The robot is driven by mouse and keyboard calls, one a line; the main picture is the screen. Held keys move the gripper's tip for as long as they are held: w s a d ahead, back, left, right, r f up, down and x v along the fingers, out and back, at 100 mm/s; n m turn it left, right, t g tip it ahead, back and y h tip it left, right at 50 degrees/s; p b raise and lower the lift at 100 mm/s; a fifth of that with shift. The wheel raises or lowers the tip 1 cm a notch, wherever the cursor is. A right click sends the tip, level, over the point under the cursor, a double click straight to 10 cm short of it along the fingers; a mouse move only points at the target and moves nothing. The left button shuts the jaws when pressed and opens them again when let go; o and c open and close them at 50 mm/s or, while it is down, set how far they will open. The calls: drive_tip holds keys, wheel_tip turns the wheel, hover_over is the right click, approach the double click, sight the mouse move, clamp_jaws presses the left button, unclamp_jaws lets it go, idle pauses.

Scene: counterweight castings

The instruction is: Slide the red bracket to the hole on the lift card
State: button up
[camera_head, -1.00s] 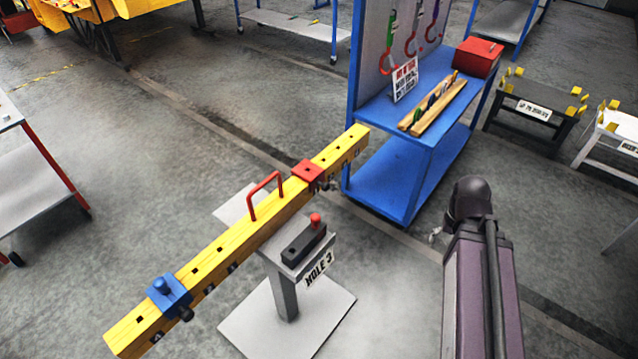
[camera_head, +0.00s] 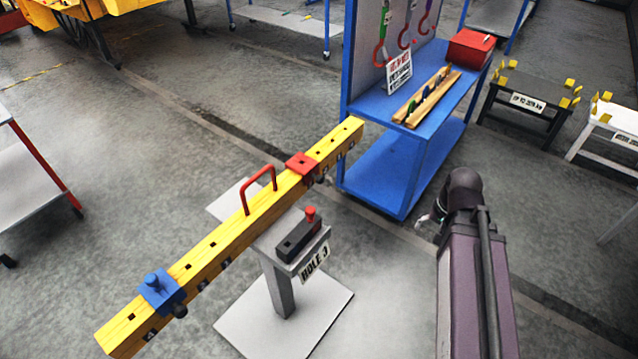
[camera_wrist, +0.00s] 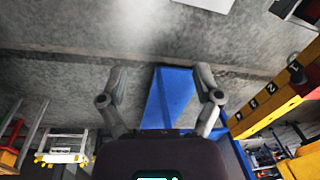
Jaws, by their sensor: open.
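The red bracket (camera_head: 301,163) sits around the yellow beam (camera_head: 223,233), right of the red handle (camera_head: 259,188). A blue bracket (camera_head: 161,291) with a knob sits near the beam's near left end. Dark holes show along the beam's top and numbers on its side. The lift card (camera_head: 314,262) reads "HOLE 3" and is on the grey stand, beside a dark block with a red knob. In the wrist view my gripper (camera_wrist: 162,100) is open and empty. The numbered beam side (camera_wrist: 270,100) shows at its right, apart from the fingers.
A blue cart (camera_head: 384,181) stands behind the beam's far end, with wooden bars, a sign, a red box and hanging hooks. A black trestle (camera_head: 530,105) and a white one stand at the right. Bare floor lies between the stand and my arm. A table is at the left edge.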

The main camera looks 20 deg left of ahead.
drive_tip(key=w+a+f+m+t+y+b, duration=0.1)
drive_tip(key=w+a+f+m+y+b, duration=0.25)
drive_tip(key=a+f+b, duration=0.3)
drive_tip(key=m+t+y+b, duration=0.5)
drive_tip(key=m+y+b, duration=0.7)
drive_tip(key=m+b, duration=0.8)
approach(322, 181)
drive_tip(key=s+d+n+b, duration=0.1)
drive_tip(key=d+n+b, duration=0.1)
drive_tip(key=d, duration=0.1)
drive_tip(key=shift+s+a+r+t, duration=0.1)
drive_tip(key=shift+s+a+t, duration=0.1)
drive_tip(key=shift+t, duration=0.1)
drive_tip(key=shift+w+a, duration=0.1)
drive_tip(key=x, duration=1.3)
drive_tip(key=shift+w+a, duration=0.15)
drive_tip(key=shift+a, duration=0.05)
